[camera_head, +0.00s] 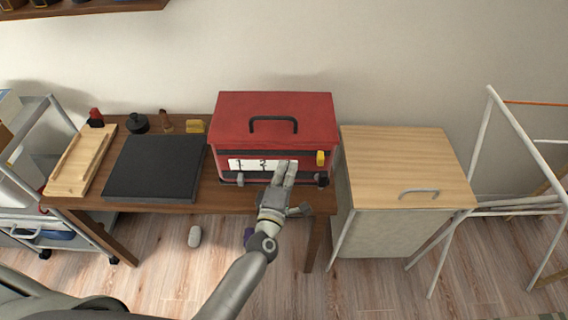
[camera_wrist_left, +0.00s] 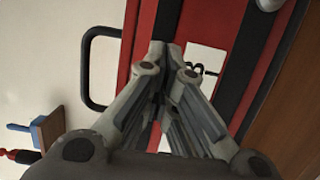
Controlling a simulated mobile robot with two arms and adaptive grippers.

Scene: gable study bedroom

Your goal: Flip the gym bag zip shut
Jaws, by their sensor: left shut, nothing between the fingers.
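A red box-like bag (camera_head: 235,118) with a black top handle (camera_head: 273,119) stands on the wooden table. Its front has a dark band and a white label with numbers. A yellow tab (camera_head: 320,158) sits at the right end of the front, above a small black piece (camera_head: 322,179). I cannot tell which part is the zip. My left gripper (camera_head: 287,166) is shut and empty in front of the label, left of the yellow tab. In the left wrist view its fingers (camera_wrist_left: 163,48) lie over the red surface (camera_wrist_left: 214,22), between the handle (camera_wrist_left: 88,70) and label (camera_wrist_left: 203,62). Contact is unclear.
On the table (camera_head: 150,205) to the left are a black slab (camera_head: 155,168), a wooden board (camera_head: 80,162) and small items. A wood-topped cabinet (camera_head: 405,165) stands close on the right, with a white rack (camera_head: 515,125) beyond. A cart (camera_head: 30,165) stands at the left.

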